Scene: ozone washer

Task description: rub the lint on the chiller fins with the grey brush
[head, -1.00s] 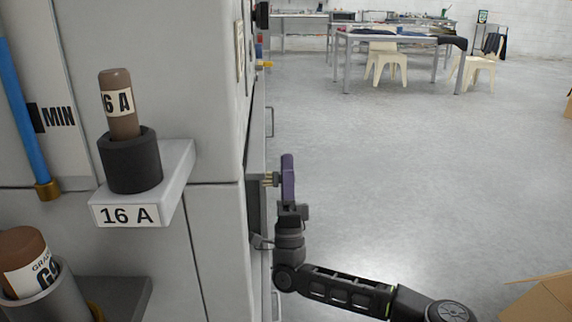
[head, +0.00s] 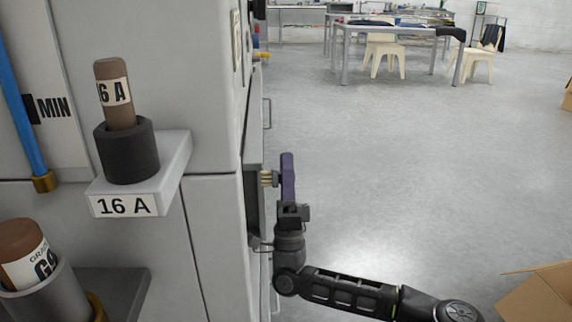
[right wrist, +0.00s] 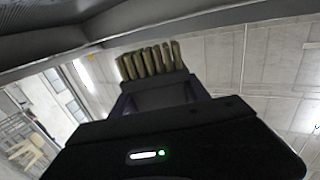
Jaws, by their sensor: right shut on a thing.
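My right gripper (head: 287,166) is shut on the grey brush (head: 276,179), its purple fingers upright beside the tall machine. The brush's tan bristles point left at a dark unit (head: 253,200) on the machine's side, seen nearly edge-on. The bristle tips are at or very near its face; contact is not clear. In the right wrist view the brush (right wrist: 160,92) sits between the fingers, bristles up, below a dark grey surface (right wrist: 45,30). Fins and lint cannot be made out. My left gripper is not in view.
The pale machine (head: 215,110) fills the left, with a 16 A shelf (head: 165,180) holding a brown cartridge (head: 114,92) in a black cup. A cardboard box (head: 545,295) is at lower right. Tables and chairs (head: 383,55) stand far back. Open floor lies right of my arm.

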